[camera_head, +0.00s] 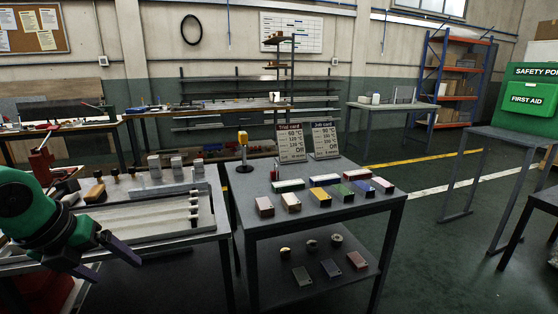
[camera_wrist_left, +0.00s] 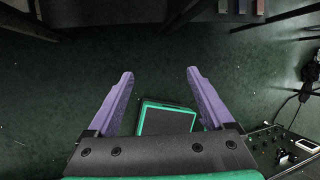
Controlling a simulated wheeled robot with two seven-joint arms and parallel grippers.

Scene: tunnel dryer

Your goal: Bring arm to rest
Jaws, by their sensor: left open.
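My left arm comes in at the left of the head view, with a green and black wrist. Its gripper (camera_head: 103,262) is in front of the near edge of the left bench, with the dark purple fingers spread apart. In the left wrist view the same gripper (camera_wrist_left: 158,75) shows two purple fingers wide apart with nothing between their tips. Dark green floor lies below them. A dark panel with a green rim (camera_wrist_left: 166,120) shows beyond the finger bases; I cannot tell what it is. My right gripper is in neither view.
The left bench (camera_head: 150,240) carries a tray with rollers and several small blocks. The dark table (camera_head: 330,212) holds several coloured blocks, two cards (camera_head: 307,142) and a yellow-topped stand (camera_head: 243,150). A green first aid box (camera_head: 530,98) is at the right. Open floor lies between the tables.

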